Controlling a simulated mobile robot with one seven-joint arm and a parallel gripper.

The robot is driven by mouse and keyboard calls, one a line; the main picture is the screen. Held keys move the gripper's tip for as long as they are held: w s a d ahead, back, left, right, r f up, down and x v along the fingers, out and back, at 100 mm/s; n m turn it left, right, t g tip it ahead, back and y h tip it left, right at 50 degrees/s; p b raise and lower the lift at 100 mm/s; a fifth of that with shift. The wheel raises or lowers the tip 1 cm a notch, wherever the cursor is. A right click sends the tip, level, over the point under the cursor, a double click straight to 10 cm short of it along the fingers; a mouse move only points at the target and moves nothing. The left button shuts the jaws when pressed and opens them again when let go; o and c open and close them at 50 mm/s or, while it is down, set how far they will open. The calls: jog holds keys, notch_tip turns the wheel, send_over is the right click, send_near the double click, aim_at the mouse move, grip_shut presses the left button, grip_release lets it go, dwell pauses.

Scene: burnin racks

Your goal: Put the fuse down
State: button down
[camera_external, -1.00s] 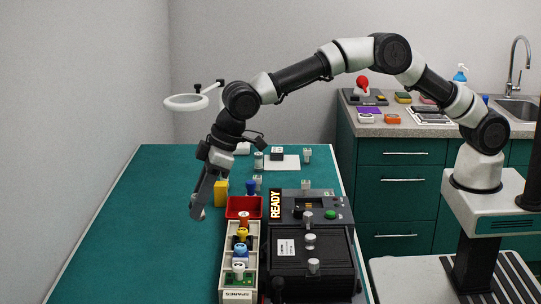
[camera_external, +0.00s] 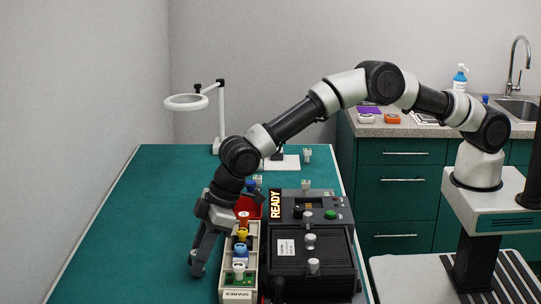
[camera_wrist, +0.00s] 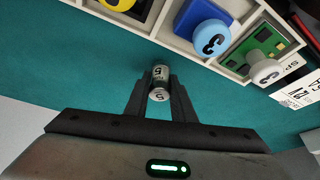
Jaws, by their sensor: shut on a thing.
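My gripper (camera_external: 196,271) is low over the green table (camera_external: 150,230), just left of the spares tray. In the wrist view my gripper (camera_wrist: 160,92) is shut on the fuse (camera_wrist: 160,76), a small grey cylinder with dark digits and a paler end. The fuse is between the fingertips, apart from the tray's side. I cannot tell whether it touches the table.
The cream spares tray (camera_external: 238,295) holds several coloured pieces, including a blue knob (camera_wrist: 210,37) and a green board (camera_wrist: 262,45). A black machine (camera_external: 325,265) with a READY sign (camera_external: 275,204) stands right of it. The table's left side is clear.

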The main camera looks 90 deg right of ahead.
jog(key=shift+f, duration=0.3)
jog(key=shift+f, duration=0.1)
jog(key=shift+f, duration=0.2)
jog(key=c, duration=1.5)
grip_release()
jog(key=shift+r, duration=0.1)
jog(key=shift+r, duration=0.1)
